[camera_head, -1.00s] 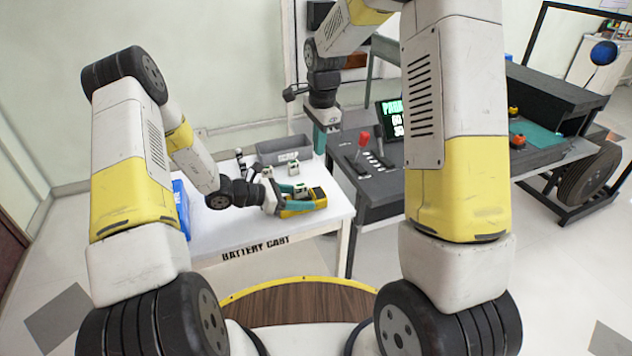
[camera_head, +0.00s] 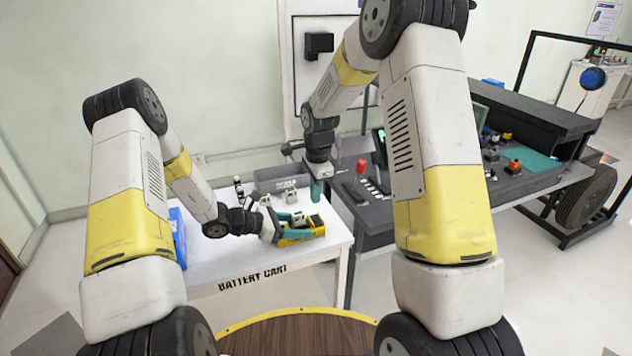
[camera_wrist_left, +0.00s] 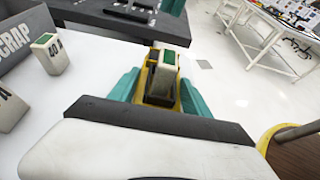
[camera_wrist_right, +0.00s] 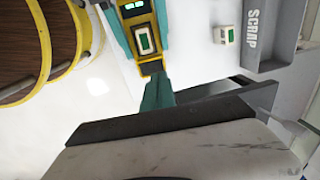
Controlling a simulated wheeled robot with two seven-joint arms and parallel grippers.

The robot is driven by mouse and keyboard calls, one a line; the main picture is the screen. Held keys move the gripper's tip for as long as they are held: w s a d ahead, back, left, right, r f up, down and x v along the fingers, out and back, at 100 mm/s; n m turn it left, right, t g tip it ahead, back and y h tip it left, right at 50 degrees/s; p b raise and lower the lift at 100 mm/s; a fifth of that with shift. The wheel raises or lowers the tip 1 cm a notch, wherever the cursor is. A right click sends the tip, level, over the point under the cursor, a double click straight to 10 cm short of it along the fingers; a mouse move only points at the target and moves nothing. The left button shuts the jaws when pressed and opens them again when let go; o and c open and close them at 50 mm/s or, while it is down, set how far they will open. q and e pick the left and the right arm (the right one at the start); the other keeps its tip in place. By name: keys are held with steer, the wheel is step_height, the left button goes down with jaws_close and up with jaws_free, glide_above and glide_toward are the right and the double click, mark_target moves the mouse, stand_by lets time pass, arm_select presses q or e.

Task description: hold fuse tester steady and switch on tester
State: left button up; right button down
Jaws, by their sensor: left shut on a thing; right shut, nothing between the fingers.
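The yellow and dark fuse tester (camera_head: 310,230) lies on the white battery cart (camera_head: 220,265). My left gripper (camera_head: 292,232) is shut on the tester, its teal fingers along both sides. In the left wrist view the tester (camera_wrist_left: 151,80) sits between the fingers, with a pale, green-topped fuse (camera_wrist_left: 166,72) standing in it. My right gripper (camera_head: 316,190) is shut and empty, pointing down just above the tester's far side. In the right wrist view its teal fingertips (camera_wrist_right: 158,85) are close to the end of the tester (camera_wrist_right: 145,40); I cannot tell whether they touch.
A grey scrap bin (camera_wrist_right: 280,40) stands at the cart's back. Loose fuses stand near it, one (camera_wrist_left: 48,55) in the left wrist view. A blue box (camera_head: 178,235) is at the cart's left. The dark console (camera_head: 365,205) with a red knob stands right of the cart.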

mark_target(314, 216)
steer(key=f, duration=0.6)
steer(key=shift+w+a, duration=0.1)
steer(key=shift+w, duration=0.25)
steer(key=shift+f, duration=0.1)
steer(key=shift+w+f, duration=0.1)
steer(key=shift+f, duration=0.1)
steer(key=shift+s+d+r, duration=0.2)
steer(key=shift+s+r, duration=0.1)
steer(key=shift+s, duration=0.45)
steer(key=shift+r, duration=0.1)
step_height(314, 216, up, 14)
steer(key=w, duration=0.1)
steer(key=shift+w+a, duration=0.25)
steer(key=shift+w, duration=0.1)
steer(key=shift+f, duration=0.2)
